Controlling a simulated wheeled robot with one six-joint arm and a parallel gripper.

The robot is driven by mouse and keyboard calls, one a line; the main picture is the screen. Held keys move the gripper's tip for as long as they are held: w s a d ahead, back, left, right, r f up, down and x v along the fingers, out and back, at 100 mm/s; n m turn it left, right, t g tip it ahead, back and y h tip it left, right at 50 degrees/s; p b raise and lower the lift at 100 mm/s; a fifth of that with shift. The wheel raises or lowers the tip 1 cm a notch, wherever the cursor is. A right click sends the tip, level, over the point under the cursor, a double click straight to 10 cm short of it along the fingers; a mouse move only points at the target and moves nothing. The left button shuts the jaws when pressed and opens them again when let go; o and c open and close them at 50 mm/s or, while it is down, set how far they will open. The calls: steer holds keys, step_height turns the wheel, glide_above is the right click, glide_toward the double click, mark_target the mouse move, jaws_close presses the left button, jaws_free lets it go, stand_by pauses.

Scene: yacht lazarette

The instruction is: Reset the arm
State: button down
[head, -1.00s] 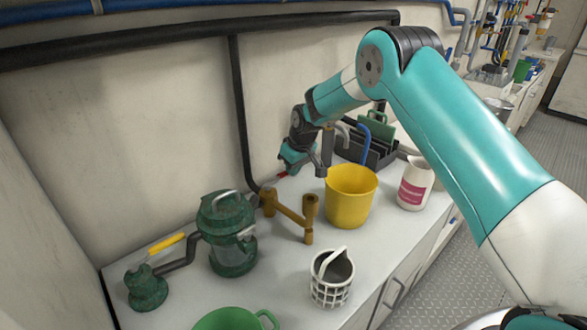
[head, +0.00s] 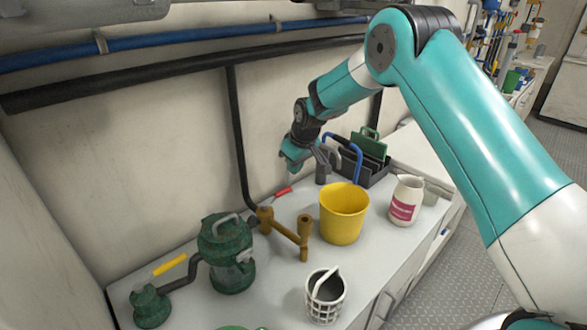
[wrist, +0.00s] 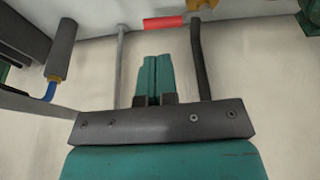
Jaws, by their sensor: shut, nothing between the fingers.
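My gripper (head: 289,168) hangs over the back of the counter near the wall, left of the black rack. In the wrist view its two teal fingers (wrist: 155,62) are together with nothing between them. A red-handled tool (head: 284,191) lies on the counter below it; its red part also shows in the wrist view (wrist: 165,22), beyond the fingertips. My teal and white arm reaches in from the right.
The counter (head: 275,268) holds a yellow bucket (head: 343,218), a white bottle (head: 406,200), a white basket (head: 325,303), a brown fitting (head: 284,228), a green lantern (head: 228,258), a green hand pump (head: 150,305) and a black rack (head: 372,170). The wall (head: 165,150) is close behind.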

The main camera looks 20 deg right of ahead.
steer(key=shift+r, duration=0.2)
stand_by(0.3)
steer(key=s+a+r+g+y, duration=0.1)
steer(key=s+a+r, duration=0.2)
steer(key=s+r, duration=0.6)
steer(key=s+a+r+y, duration=0.1)
steer(key=s+a+r, duration=0.4)
steer(key=s, duration=0.7)
steer(key=s+r+g, duration=0.1)
steer(key=s, duration=0.9)
steer(key=s+r+n+g, duration=0.1)
steer(key=s+r, duration=0.1)
steer(key=s, duration=0.9)
steer(key=shift+s+d+r+y, duration=0.2)
steer(key=shift+d+r+y, duration=0.1)
steer(key=shift+d, duration=0.15)
